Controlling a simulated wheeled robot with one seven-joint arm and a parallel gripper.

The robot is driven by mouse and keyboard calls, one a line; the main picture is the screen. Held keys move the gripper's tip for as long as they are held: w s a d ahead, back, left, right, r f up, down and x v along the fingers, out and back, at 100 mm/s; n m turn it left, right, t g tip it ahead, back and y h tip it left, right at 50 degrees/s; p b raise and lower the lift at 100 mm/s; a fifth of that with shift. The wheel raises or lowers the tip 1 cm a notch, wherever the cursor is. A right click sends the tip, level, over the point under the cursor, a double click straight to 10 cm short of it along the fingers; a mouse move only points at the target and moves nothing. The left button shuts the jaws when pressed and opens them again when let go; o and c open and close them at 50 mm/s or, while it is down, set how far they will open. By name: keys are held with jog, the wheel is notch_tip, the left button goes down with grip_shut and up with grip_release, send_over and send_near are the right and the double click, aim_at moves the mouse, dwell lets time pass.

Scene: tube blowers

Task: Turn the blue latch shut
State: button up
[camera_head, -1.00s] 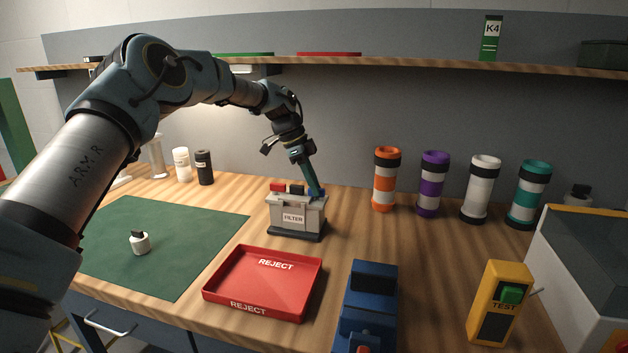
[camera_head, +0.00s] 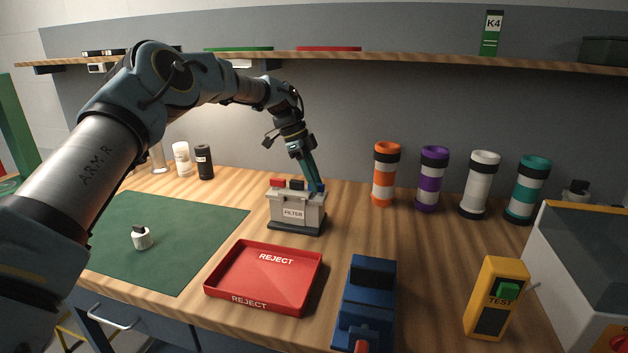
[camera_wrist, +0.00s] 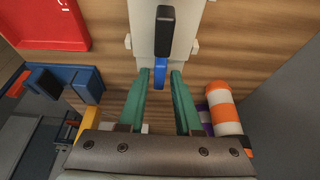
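The filter box (camera_head: 293,213), light grey with a dark base and a FILTER label, stands on the bench. Its top carries a red latch (camera_head: 277,183), a black latch (camera_head: 297,185) and, at the right end, the blue latch (camera_head: 317,190), partly hidden by my gripper (camera_head: 315,188). In the wrist view, my gripper (camera_wrist: 160,73) is open, its two green fingers on either side of the blue latch (camera_wrist: 160,70). A gap shows on each side of the latch. The black latch (camera_wrist: 165,30) stands just beyond it, over the pale box top (camera_wrist: 142,18).
A red REJECT tray (camera_head: 225,279) lies in front of the box, with a blue device (camera_head: 368,300) to its right. A green mat (camera_head: 175,235) bearing a small white bottle (camera_head: 141,238) is at left. Striped tubes (camera_head: 386,175) stand at back right. A yellow TEST box (camera_head: 497,298) is at right.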

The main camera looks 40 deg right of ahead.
jog(key=shift+o, duration=0.9)
jog(key=shift+r, duration=0.1)
jog(key=b+v, duration=0.2)
jog(key=v, duration=0.8)
jog(key=shift+r, duration=0.25)
jog(key=shift+w+a, duration=0.15)
jog(key=shift+w, duration=0.05)
